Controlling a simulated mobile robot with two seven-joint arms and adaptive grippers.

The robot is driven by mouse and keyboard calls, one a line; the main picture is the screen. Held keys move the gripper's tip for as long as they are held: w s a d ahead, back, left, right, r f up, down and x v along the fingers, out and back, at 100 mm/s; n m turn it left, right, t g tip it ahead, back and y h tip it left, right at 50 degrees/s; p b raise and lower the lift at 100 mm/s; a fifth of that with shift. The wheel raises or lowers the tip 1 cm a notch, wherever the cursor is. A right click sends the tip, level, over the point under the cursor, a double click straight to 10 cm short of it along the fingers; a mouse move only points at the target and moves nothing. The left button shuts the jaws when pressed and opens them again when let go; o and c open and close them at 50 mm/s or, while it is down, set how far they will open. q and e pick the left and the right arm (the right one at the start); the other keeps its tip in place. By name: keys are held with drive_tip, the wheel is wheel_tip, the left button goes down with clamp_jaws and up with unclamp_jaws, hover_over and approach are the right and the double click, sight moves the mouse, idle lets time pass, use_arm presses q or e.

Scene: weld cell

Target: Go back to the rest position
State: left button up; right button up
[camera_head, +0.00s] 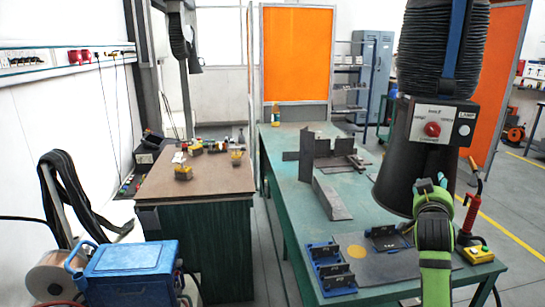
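A green-and-black jointed arm (435,260), which looks like my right arm, rises from the bottom right over the near right part of the green table (290,225). At its far end is a small dark part, likely my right gripper (428,188), in front of the black fume hood (408,150). Its fingers are too small and dark to tell whether they are open or shut, or whether it touches the hood. I see nothing held in it. My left arm and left gripper are not in view.
Dark steel plates (322,155) and blue angle blocks (330,270) stand on the green table. A red-handled tool (470,212) and a yellow button box (478,254) sit at its right edge. A brown-topped bench (215,178) and a blue welder case (130,270) are left.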

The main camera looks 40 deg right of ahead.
drive_tip(key=w+a+f+n+y, duration=0.4)
drive_tip(key=a+f+n+y, duration=0.1)
drive_tip(key=a+f, duration=0.65)
drive_tip(key=w+a+f+n+y, duration=0.3)
drive_tip(key=a+f+n+y, duration=0.1)
drive_tip(key=a+f, duration=0.8)
drive_tip(key=s+a+f+n+g+y, duration=0.1)
drive_tip(key=s+a+f+n+y, duration=0.25)
drive_tip(key=a, duration=0.65)
drive_tip(key=s+a+f+g+y, duration=0.2)
drive_tip(key=s+a+f, duration=0.3)
drive_tip(key=a, duration=0.4)
drive_tip(key=s+a+f+n+g+y, duration=0.1)
drive_tip(key=s+a+f+n+y, duration=0.15)
drive_tip(key=s+a, duration=0.55)
wheel_tip(320, 180, down, 23)
drive_tip(key=a+g, duration=0.1)
drive_tip(key=a, duration=0.1)
drive_tip(key=s+d+f+g, duration=0.1)
drive_tip(key=s+d+f, duration=0.2)
drive_tip(key=s+f, duration=1)
drive_tip(key=s, duration=0.3)
drive_tip(key=shift+f+g+h, duration=0.25)
drive_tip(key=shift+g+h, duration=0.05)
